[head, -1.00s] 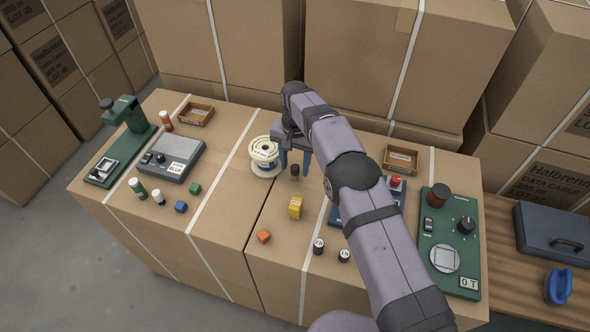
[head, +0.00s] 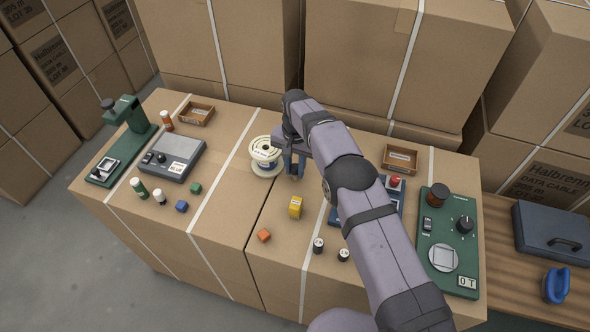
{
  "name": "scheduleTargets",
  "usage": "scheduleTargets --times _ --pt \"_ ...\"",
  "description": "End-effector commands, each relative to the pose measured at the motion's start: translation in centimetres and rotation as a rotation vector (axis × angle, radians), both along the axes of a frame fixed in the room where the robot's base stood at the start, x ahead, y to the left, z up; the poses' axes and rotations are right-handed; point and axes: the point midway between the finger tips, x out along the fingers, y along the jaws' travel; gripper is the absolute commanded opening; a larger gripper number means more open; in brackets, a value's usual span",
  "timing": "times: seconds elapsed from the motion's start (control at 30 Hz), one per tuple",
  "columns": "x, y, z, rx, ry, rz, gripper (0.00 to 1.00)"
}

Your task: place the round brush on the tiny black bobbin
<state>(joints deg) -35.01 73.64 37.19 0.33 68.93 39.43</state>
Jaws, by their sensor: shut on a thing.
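My gripper (head: 295,174) points down at the back middle of the carton top, just right of a white-flanged spool (head: 265,152). Its blue-grey fingers are close together, shut on a small dark upright thing that they mostly hide. I cannot tell from its look whether this is the round brush or the tiny black bobbin. I cannot make out the other of the two for certain elsewhere.
A yellow piece (head: 295,207) and an orange cube (head: 264,235) stand in front. Two small dark cylinders with pale tops (head: 318,246) are nearer. A green device (head: 450,225) is at right, a grey scale (head: 171,158) at left. Stacked cartons (head: 385,70) close the back.

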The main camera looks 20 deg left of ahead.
Motion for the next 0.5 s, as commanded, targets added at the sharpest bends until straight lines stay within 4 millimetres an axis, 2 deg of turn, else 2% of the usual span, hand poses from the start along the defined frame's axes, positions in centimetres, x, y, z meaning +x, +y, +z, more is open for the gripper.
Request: scheduleTargets --times 0.17,0.5 --pt "0.1 0.1 1.3 0.003 -0.003 0.000 0.00" --pt "0.1 0.1 6.8 0.003 -0.003 0.000 0.00"
